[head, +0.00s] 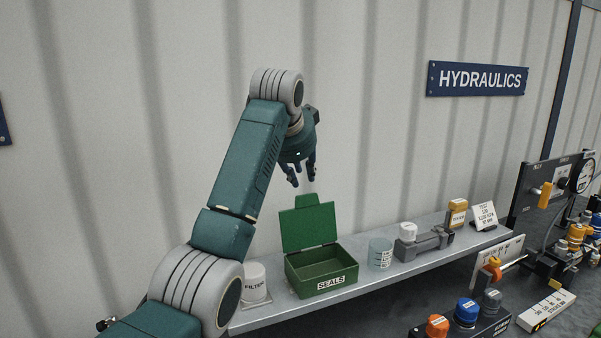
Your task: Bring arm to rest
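My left arm rises from the lower left, and its gripper (302,182) hangs in the air above the shelf, pointing down. Its dark fingers look spread apart, with nothing between them. The gripper is above and near the open green SEALS box (322,287) and touches nothing that I can see. My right gripper is not in the head view.
A grey shelf (375,278) runs along the wall. It carries a white FILTER canister (254,283), a clear cup (380,253), a grey fixture (424,243) and a yellow bottle (457,213). Coloured caps (467,311) and a gauge panel (545,190) stand at right.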

